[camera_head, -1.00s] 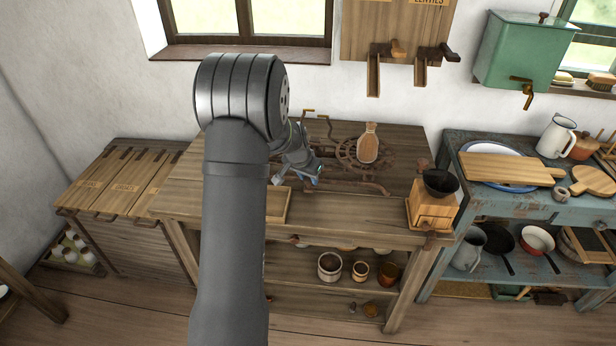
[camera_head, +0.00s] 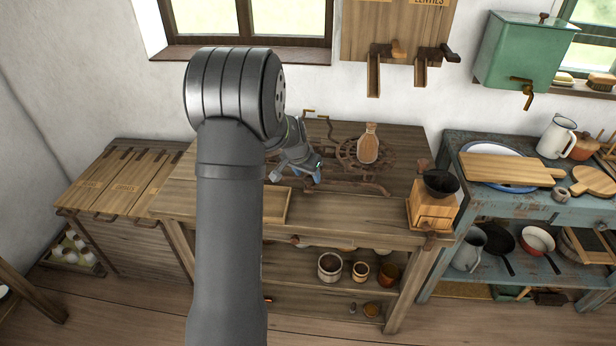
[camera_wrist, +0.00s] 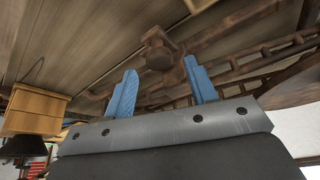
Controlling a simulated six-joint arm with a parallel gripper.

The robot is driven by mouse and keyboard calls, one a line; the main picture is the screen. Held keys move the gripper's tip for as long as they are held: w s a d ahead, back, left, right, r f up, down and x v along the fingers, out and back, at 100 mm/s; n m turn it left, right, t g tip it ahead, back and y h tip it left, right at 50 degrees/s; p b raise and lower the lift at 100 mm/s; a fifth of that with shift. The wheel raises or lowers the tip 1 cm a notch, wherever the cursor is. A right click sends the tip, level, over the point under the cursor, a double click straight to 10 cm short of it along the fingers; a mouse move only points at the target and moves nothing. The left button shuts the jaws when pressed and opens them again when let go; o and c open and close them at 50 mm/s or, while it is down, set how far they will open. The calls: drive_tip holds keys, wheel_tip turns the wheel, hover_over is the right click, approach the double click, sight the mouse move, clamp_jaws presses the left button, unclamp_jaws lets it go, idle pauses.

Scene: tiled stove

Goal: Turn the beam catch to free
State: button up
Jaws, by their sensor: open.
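My gripper (camera_head: 298,174) is low over the back-middle of the wooden bench, at the left end of a dark rusty beam (camera_head: 352,185). In the wrist view its two blue fingers (camera_wrist: 160,66) are apart and empty. A dark brown, blocky knob (camera_wrist: 158,48) shows just beyond and between the fingertips; it looks like the beam catch, but I cannot tell for sure or see which way it is set. It looks clear of both fingers. In the head view my gripper and arm hide this area.
A spoked wheel (camera_head: 347,152) and a wooden scoop (camera_head: 368,147) lie behind the beam. A coffee grinder (camera_head: 433,207) stands at the bench's right end. A shallow wooden tray (camera_head: 276,206) is in front of my gripper. The bench front right of it is clear.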

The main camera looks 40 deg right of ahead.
drive_tip(key=v, duration=1.5)
drive_tip(key=x, duration=1.7)
drive_tip(key=shift+f, duration=0.2)
drive_tip(key=shift+r, duration=0.1)
drive_tip(key=shift+d+f, duration=0.1)
drive_tip(key=shift+f, duration=0.2)
drive_tip(key=shift+r+n, duration=0.25)
drive_tip(key=shift+n, duration=0.25)
drive_tip(key=shift+s+n+t+y, duration=0.1)
drive_tip(key=shift+n+t+y, duration=0.25)
drive_tip(key=shift+n, duration=0.65)
drive_tip(key=shift+s+n+t+y, duration=0.15)
drive_tip(key=shift+n+t, duration=0.3)
drive_tip(key=shift+n, duration=0.55)
drive_tip(key=shift+d+n+t+y, duration=0.15)
drive_tip(key=shift+n+y, duration=0.2)
drive_tip(key=shift+n, duration=0.55)
drive_tip(key=shift+n+t+y, duration=0.15)
drive_tip(key=shift+n+y, duration=0.2)
drive_tip(key=shift+n, duration=0.55)
drive_tip(key=shift+v, duration=1.45)
